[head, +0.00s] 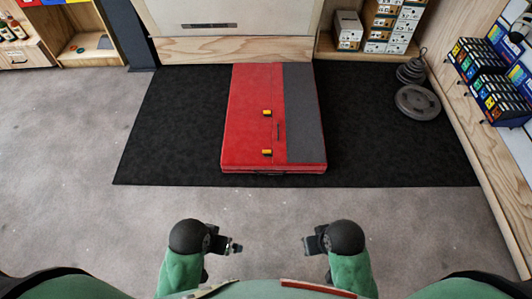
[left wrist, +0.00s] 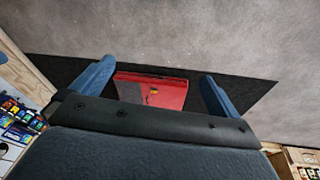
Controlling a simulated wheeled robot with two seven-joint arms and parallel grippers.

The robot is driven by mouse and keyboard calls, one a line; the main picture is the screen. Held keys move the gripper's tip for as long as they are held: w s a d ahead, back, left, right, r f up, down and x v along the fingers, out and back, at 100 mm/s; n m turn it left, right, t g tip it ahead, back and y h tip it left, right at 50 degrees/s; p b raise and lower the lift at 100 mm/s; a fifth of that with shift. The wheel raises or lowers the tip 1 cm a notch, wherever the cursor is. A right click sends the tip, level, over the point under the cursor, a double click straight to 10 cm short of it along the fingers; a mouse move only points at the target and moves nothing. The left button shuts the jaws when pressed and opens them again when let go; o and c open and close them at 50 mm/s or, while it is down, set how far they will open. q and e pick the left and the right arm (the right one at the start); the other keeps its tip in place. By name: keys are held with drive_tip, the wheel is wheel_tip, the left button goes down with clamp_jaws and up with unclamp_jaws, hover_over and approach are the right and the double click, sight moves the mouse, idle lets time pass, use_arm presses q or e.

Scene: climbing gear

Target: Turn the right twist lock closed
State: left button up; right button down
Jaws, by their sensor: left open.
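A red crash pad (head: 245,85) with a dark grey band along its right side lies flat on a black mat. Two small yellow-orange twist locks sit on its red top, one farther (head: 267,113) and one nearer (head: 267,152); how each is turned is too small to tell. My left gripper (head: 236,247) is low in the head view, well short of the pad, open and empty. In the left wrist view its blue fingers (left wrist: 157,70) stand apart, with the red pad (left wrist: 172,95) beyond. My right gripper (head: 307,245) is at similar height; its jaw opening is unclear.
A wooden shelf with boxes (head: 393,20) stands at the back right, and a wooden display (head: 470,120) runs along the right. Grey carpet (head: 80,200) is open in front and left.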

use_arm(q)
drive_tip(key=shift+s+f, duration=0.1)
drive_tip(key=shift+s, duration=0.2)
